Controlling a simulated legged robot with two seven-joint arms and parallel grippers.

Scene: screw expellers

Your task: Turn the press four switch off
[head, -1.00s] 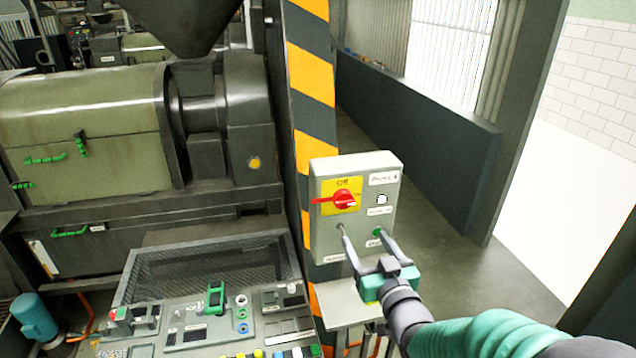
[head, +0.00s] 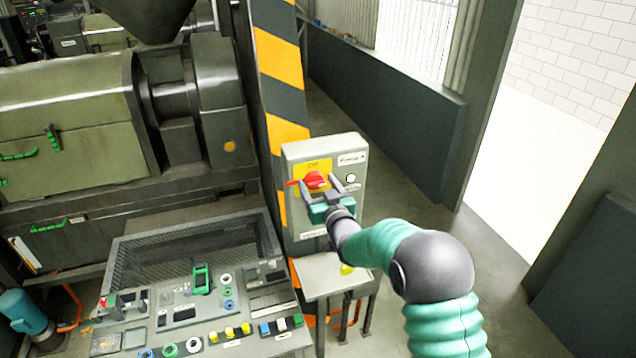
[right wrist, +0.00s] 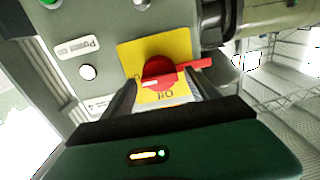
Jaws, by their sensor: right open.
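The press four switch is a red rotary knob (head: 315,180) on a yellow plate (head: 318,165) on a grey switch box (head: 347,218). Its red lever points left in the head view. In the right wrist view the knob (right wrist: 160,72) appears upside down, with its lever pointing right. My right gripper (head: 321,184) is open in front of the box, its fingers pointing at the knob. In the right wrist view the fingers are on either side of the knob's lower part; I cannot tell whether they touch it. My left gripper is out of view.
A white button (head: 351,178) is right of the knob. The box stands by a yellow-and-black striped post (head: 282,90). A control panel (head: 190,318) with several buttons lies lower left. A large green press (head: 70,120) stands at left. Open floor lies to the right.

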